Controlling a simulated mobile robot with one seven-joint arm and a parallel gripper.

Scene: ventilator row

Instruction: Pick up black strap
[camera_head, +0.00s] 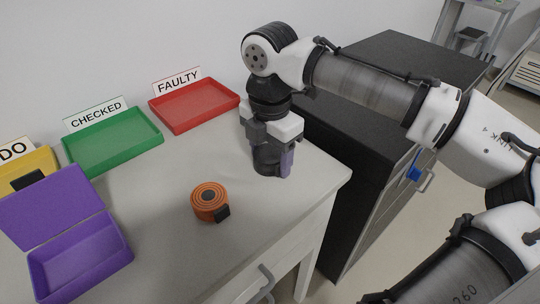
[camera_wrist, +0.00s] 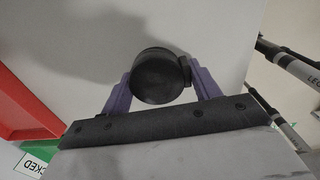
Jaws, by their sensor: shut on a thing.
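My gripper (camera_head: 271,168) is near the back right part of the counter, pointing down, right of the red tray. In the wrist view its two purple fingers (camera_wrist: 162,82) are shut on the sides of the black strap (camera_wrist: 157,72), a round black coil with a small tab at its right. In the head view the strap is a dark shape largely hidden between the fingers. Its shadow lies on the pale surface in the wrist view; I cannot tell exactly how high the strap is held.
An orange coiled strap (camera_head: 208,200) lies on the counter (camera_head: 185,260). A red FAULTY tray (camera_head: 195,105), a green CHECKED tray (camera_head: 112,142) and a yellow tray (camera_head: 45,160) holding a dark thing line the wall. An open purple box (camera_head: 82,264) is front left. A dark cabinet (camera_head: 350,100) stands right.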

